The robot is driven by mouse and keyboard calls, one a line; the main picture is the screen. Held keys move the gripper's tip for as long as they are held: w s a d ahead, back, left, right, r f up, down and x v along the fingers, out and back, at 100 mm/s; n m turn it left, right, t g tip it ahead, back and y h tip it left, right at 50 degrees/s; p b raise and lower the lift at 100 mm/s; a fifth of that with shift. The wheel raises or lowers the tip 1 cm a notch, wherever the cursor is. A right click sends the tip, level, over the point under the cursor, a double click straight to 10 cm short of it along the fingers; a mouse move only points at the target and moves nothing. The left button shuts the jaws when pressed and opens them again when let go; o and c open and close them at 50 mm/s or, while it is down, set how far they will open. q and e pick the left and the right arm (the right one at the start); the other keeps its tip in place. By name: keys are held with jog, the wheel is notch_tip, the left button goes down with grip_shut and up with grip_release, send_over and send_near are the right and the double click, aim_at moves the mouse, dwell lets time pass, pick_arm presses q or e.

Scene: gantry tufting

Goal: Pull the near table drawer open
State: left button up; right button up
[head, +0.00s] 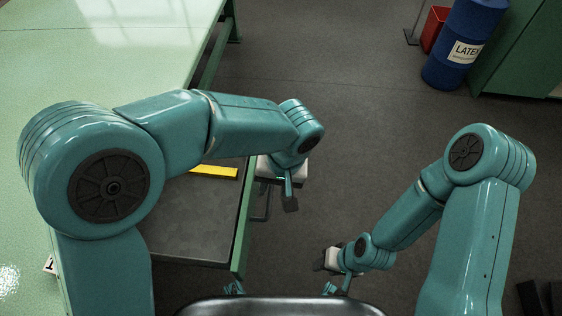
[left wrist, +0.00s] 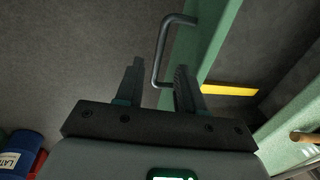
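The near table drawer (head: 190,233) stands open beside the green table, its dark grey inside in view in the head view. Its green front (head: 243,215) carries a dark bar handle (left wrist: 162,48), which shows clearly in the left wrist view. My left gripper (left wrist: 158,75) is open at the handle. The bar lies between its two spread fingers in the picture, and I cannot tell whether either finger touches it. In the head view, the left wrist hides part of the handle. My right gripper (head: 322,262) hangs over the floor, away from the drawer, its fingers too small to read.
A yellow strip (head: 214,172) lies in the drawer. The green table top (head: 120,45) fills the left. A blue latex drum (head: 463,45), a red container (head: 434,29) and a green cabinet (head: 522,55) stand far right.

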pick_arm(q)
notch_tip(320, 180, up, 11)
jog(key=d+p, duration=0.1)
jog(key=d, duration=0.1)
jog(key=shift+r+p, duration=0.2)
jog(key=shift+p, duration=0.15)
jog(key=shift+s, duration=0.1)
jog(key=shift+s, duration=0.15)
